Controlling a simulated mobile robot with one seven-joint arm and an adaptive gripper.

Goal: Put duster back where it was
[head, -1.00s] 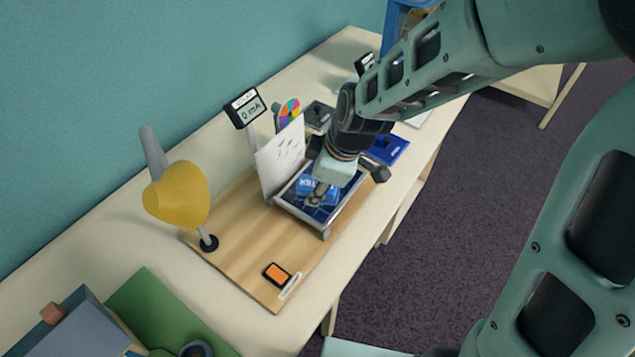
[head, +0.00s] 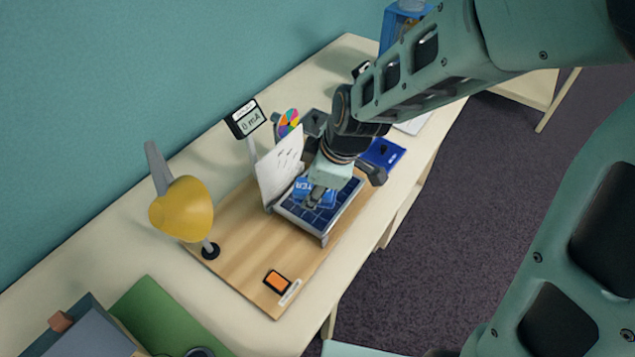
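A blue block with white lettering (head: 326,197), which I take to be the duster, is at the tilted dark-blue solar panel (head: 336,219) on the wooden board (head: 232,265). My gripper (head: 313,199) points down over the panel with its fingers at the block and appears shut on it. My fingers and wrist hide part of the block. I cannot tell whether it touches the panel.
A white sheet (head: 280,165) stands upright at the panel's left edge. A yellow lamp (head: 183,209), a meter reading 0 mA (head: 246,119), a colour wheel (head: 288,121), an orange switch (head: 277,281) and a blue tray-like item (head: 384,153) are nearby. The board's front is mostly clear.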

